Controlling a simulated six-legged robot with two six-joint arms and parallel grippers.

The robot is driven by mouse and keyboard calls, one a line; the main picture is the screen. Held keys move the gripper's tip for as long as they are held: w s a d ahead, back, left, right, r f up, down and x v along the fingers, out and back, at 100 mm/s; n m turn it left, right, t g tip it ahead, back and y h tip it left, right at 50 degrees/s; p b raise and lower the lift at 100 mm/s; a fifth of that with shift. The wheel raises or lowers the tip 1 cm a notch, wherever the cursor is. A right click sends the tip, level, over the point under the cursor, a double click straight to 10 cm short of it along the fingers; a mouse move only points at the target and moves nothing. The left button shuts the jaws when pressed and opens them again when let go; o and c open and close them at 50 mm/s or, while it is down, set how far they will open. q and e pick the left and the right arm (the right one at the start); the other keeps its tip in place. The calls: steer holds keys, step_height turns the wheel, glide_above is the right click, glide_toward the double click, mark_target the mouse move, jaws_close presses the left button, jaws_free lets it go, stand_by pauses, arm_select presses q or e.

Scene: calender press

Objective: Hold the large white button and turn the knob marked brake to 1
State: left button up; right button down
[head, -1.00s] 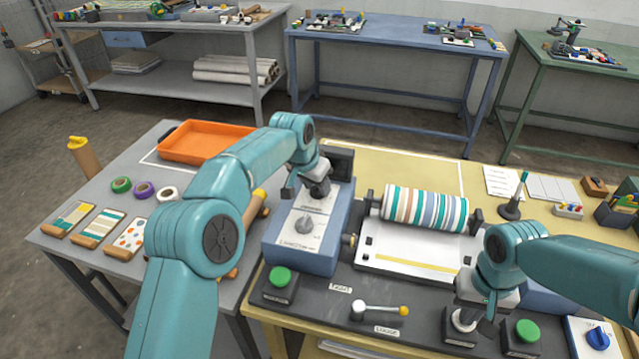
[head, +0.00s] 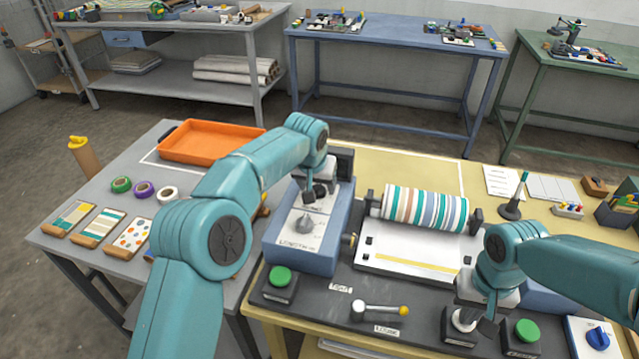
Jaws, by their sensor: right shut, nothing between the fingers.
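A grey pointer knob (head: 305,224) sits on the white dial plate of a blue box; I cannot read its markings. My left gripper (head: 309,194) hangs just behind and above this knob, apart from it; its finger gap is unclear. A round whitish button (head: 463,321) shows at the front right of the dark panel, partly hidden by my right gripper (head: 486,326). The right gripper is shut and empty, low over the button; whether it touches is unclear. A blue knob (head: 598,338) on a white plate stands at the far right front.
Green buttons (head: 281,277) and (head: 527,330) stand on dark bases near the front edge. A yellow-tipped lever (head: 380,310) lies between them. The striped roller (head: 425,208) is right of the blue box. An orange tray (head: 208,142) is behind left.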

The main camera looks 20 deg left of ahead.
steer(key=shift+s+f, duration=0.15)
steer(key=shift+f, duration=0.1)
arm_select(q)
steer(key=v, duration=1.2)
steer(key=shift+r, duration=0.1)
arm_select(e)
steer(key=shift+r, duration=0.1)
steer(key=shift+r+p, duration=0.75)
steer(key=shift+r, duration=0.15)
steer(key=shift+r+p, duration=0.45)
steer(key=shift+r, duration=0.3)
steer(key=shift+w+r+p, duration=0.2)
steer(key=shift+r+p, duration=0.55)
steer(key=shift+r, duration=0.2)
step_height(320, 180, up, 2)
steer(key=shift+r+p, duration=0.1)
steer(key=shift+p, duration=0.6)
arm_select(q)
step_height(320, 180, up, 5)
steer(key=shift+r, duration=0.2)
arm_select(e)
steer(key=shift+r, duration=0.15)
